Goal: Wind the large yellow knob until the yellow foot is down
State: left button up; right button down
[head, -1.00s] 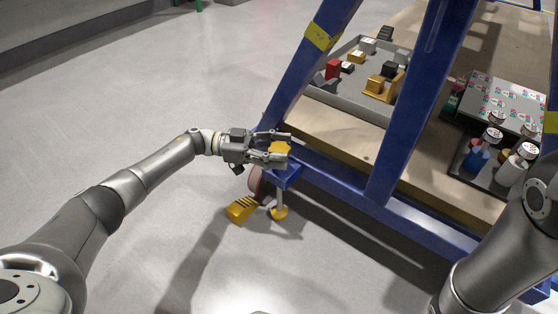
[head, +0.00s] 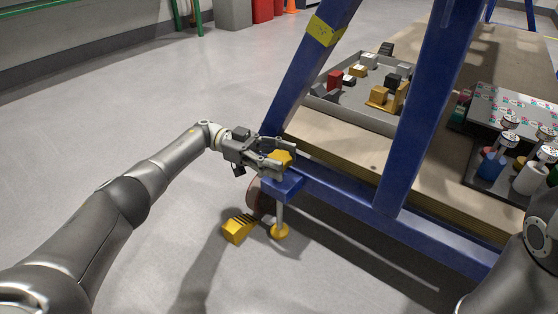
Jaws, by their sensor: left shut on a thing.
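The large yellow knob (head: 282,157) sits on top of a blue bracket (head: 283,186) at the lower corner of the blue frame. My left gripper (head: 280,158) is shut on the knob, with its fingers on either side of it. Below the bracket a grey rod runs down to the round yellow foot (head: 279,231), close to the floor. I cannot tell whether the foot touches the floor. My right arm (head: 510,270) shows at the lower right, but its gripper is out of the picture.
A yellow wedge (head: 237,229) lies by a caster wheel left of the foot. Blue posts (head: 415,120) rise beside the wooden deck (head: 340,142). A grey tray (head: 350,113) of parts and a rack of bottles (head: 500,172) stand on the deck. The floor at left is clear.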

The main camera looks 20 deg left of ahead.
pick_arm(q)
jog(key=shift+d+f, duration=0.1)
jog(key=shift+d, duration=0.05)
jog(key=o, duration=0.9)
jog(key=shift+o, duration=0.6)
